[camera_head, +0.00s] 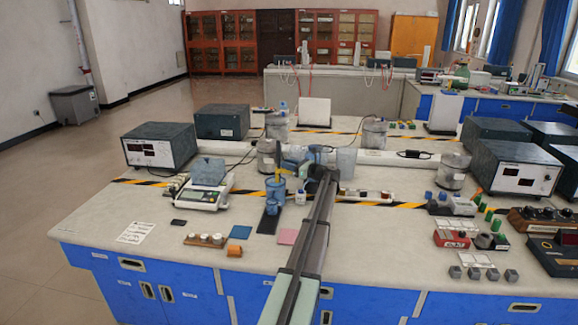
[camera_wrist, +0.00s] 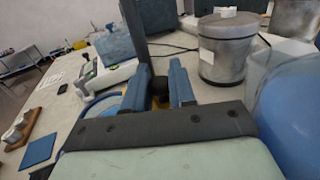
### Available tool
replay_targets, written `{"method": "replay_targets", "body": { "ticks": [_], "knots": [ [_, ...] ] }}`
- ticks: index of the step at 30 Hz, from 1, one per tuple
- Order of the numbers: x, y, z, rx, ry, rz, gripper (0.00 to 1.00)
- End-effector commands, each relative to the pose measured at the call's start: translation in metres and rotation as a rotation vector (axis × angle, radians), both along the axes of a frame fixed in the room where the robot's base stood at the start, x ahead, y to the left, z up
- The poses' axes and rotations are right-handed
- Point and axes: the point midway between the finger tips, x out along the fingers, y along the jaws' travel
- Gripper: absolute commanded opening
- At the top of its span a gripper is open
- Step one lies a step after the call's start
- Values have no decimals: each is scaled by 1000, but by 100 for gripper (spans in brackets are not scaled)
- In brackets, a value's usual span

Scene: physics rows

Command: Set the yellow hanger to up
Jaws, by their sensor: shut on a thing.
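The yellow hanger (camera_head: 279,162) shows in the head view as a small upright yellow piece just above a blue cup-like holder (camera_head: 276,189). My gripper (camera_head: 284,158) reaches it from the right, level with it. In the wrist view, my gripper's two blue fingers (camera_wrist: 161,76) close around a dark part, with a little yellow showing low between them. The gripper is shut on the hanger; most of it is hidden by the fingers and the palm. A dark upright post (camera_wrist: 131,25) rises beside the left finger.
A balance (camera_head: 200,193) stands left of the holder. Metal canisters (camera_head: 266,157) stand close behind my gripper. A pink pad (camera_head: 287,236), an orange block (camera_head: 239,231) and a wooden rack (camera_head: 206,240) lie in front.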

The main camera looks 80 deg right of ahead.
Motion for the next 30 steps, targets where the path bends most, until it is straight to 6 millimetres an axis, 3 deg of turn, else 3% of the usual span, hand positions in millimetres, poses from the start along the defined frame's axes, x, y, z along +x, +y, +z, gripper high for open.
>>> {"method": "replay_targets", "body": {
  "ticks": [5,15,18,30],
  "knots": [
    [0,0,12,-2,1,0,0],
    [0,-1,82,-4,-1,-1,0],
    [0,-1,94,-3,-1,-1,0],
    [0,-1,103,-3,-5,-2,0]
  ]
}}
